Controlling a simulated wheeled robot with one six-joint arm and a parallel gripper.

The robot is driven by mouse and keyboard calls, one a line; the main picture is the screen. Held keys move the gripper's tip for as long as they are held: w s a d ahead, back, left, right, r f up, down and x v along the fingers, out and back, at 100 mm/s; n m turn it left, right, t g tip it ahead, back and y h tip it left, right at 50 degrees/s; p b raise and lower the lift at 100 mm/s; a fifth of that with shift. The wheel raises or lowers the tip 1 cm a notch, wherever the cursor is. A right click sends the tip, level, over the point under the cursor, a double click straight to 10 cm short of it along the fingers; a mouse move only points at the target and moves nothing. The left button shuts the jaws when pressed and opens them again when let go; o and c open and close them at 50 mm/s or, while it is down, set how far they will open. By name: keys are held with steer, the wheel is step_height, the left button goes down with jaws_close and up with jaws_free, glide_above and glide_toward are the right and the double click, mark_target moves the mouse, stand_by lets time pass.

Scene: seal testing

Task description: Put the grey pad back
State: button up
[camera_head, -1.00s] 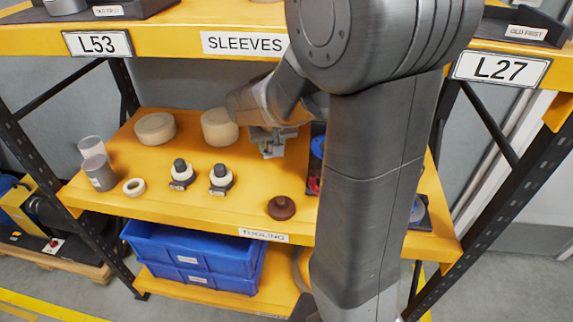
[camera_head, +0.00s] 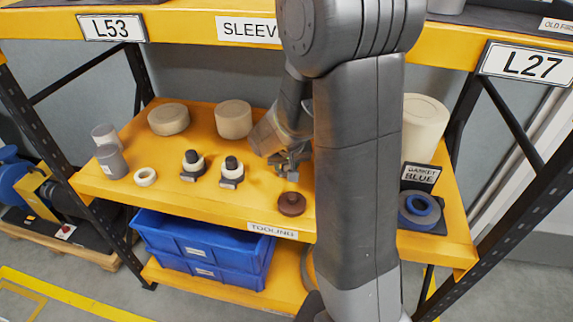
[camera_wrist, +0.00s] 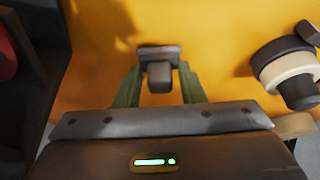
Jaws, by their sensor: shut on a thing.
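My gripper (camera_wrist: 158,88) is shut on a small grey pad (camera_wrist: 158,52), a dark grey block with a stub between the green fingers in the wrist view. In the head view, my gripper (camera_head: 287,163) is over the orange shelf (camera_head: 255,200), behind and above the dark red knobbed disc (camera_head: 291,203). It is to the right of two black-and-cream tools (camera_head: 192,164) (camera_head: 231,170) with grey feet. The pad seems to be above the shelf surface; the exact gap cannot be told. My arm hides part of the shelf.
Two beige discs (camera_head: 169,119) (camera_head: 233,119) stand at the back. A blue gasket (camera_head: 420,208) and a white cylinder (camera_head: 424,128) are at right. The upper shelf (camera_head: 180,28) overhangs.

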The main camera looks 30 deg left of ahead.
steer(key=shift+f, duration=0.1)
steer(key=o, duration=1)
steer(key=shift+c, duration=0.2)
steer(key=shift+r, duration=0.3)
steer(key=p+v, duration=0.1)
steer(key=v, duration=1)
steer(key=shift+s+d+r, duration=0.2)
steer(key=shift+r, duration=0.1)
